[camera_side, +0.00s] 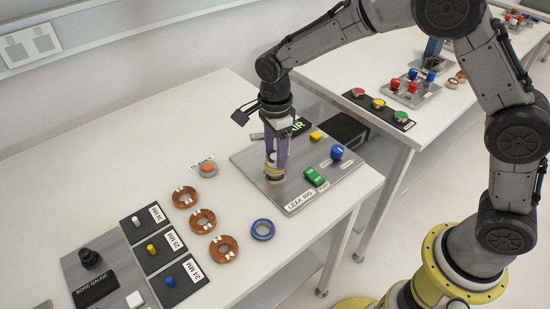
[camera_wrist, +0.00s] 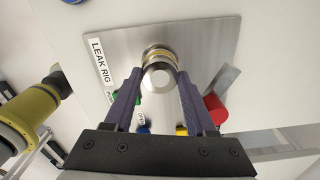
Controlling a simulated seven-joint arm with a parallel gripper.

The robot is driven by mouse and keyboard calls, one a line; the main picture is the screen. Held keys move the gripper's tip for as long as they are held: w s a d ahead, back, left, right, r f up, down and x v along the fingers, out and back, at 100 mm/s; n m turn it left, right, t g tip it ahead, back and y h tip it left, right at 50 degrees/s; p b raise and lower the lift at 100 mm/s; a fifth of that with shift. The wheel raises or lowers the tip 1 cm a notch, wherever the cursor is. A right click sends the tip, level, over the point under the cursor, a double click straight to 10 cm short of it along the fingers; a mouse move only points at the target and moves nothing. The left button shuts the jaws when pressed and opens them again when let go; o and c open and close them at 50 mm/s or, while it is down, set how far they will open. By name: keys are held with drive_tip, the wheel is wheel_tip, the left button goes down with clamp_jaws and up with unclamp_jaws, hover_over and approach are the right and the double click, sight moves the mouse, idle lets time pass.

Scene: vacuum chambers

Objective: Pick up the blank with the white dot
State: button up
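My gripper (camera_side: 275,166) points down over the leak rig plate (camera_side: 257,187), at a round metal fitting (camera_side: 274,174). In the wrist view my gripper's fingers (camera_wrist: 160,73) are apart, one on each side of this fitting. The fitting has a brass-coloured band and a pale round face (camera_wrist: 159,77); I cannot tell whether this face is the white dot of a blank. Whether the fingers touch it is unclear. A blank with an orange dot (camera_side: 208,168) lies by the blanks label. No other blank shows clearly.
The rig carries a green block (camera_side: 315,177), a blue knob (camera_side: 337,152) and a yellow knob (camera_side: 316,136). A red cylinder (camera_wrist: 216,108) shows close to the right finger. Several copper rings (camera_side: 203,221) and a blue ring (camera_side: 263,229) lie on the table.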

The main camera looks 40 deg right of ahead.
clamp_jaws()
drive_tip(key=shift+r, duration=0.2)
